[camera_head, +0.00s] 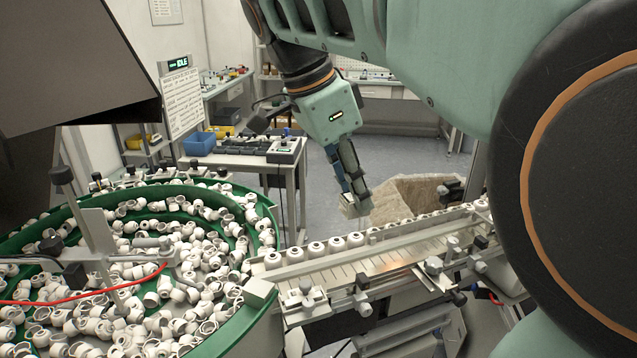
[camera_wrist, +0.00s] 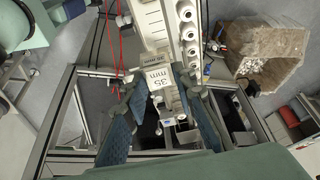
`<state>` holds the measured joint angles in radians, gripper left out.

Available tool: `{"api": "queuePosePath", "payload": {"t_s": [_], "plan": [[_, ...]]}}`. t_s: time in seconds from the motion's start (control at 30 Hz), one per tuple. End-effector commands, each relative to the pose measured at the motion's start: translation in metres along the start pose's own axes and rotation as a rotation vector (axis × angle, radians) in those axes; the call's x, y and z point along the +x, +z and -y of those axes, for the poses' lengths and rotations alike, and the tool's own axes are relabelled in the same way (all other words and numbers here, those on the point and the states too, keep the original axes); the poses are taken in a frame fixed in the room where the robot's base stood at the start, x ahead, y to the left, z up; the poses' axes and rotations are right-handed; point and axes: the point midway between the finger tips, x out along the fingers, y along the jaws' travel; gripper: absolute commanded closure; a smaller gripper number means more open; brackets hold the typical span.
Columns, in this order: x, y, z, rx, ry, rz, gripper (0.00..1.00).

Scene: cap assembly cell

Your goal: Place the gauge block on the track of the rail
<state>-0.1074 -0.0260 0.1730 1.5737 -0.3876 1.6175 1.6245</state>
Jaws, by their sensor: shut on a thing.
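In the wrist view the rail (camera_wrist: 158,30) lies beneath and beyond the block.
A green bowl feeder (camera_head: 262,215) full of white caps fills the left. Clamps and knobs (camera_head: 433,266) stick up along the rail's near side. An open carton (camera_head: 415,197) stands behind the rail; it also shows in the wrist view (camera_wrist: 262,55). A side table (camera_head: 245,160) stands behind.

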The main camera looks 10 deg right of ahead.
Motion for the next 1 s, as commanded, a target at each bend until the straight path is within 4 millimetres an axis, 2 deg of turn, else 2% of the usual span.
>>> {"api": "queuePosePath", "payload": {"t_s": [0.17,0.4,0.6,0.9,1.0], "plan": [[0.026,-0.027,0.000,0.007,0.005,-0.001,1.00],[0.075,-0.070,0.003,0.004,0.005,0.000,1.00],[0.116,-0.081,0.005,0.002,0.002,-0.001,1.00],[0.147,-0.089,0.005,0.002,0.004,-0.001,1.00],[0.161,-0.081,0.006,-0.001,0.003,-0.001,1.00]]}}
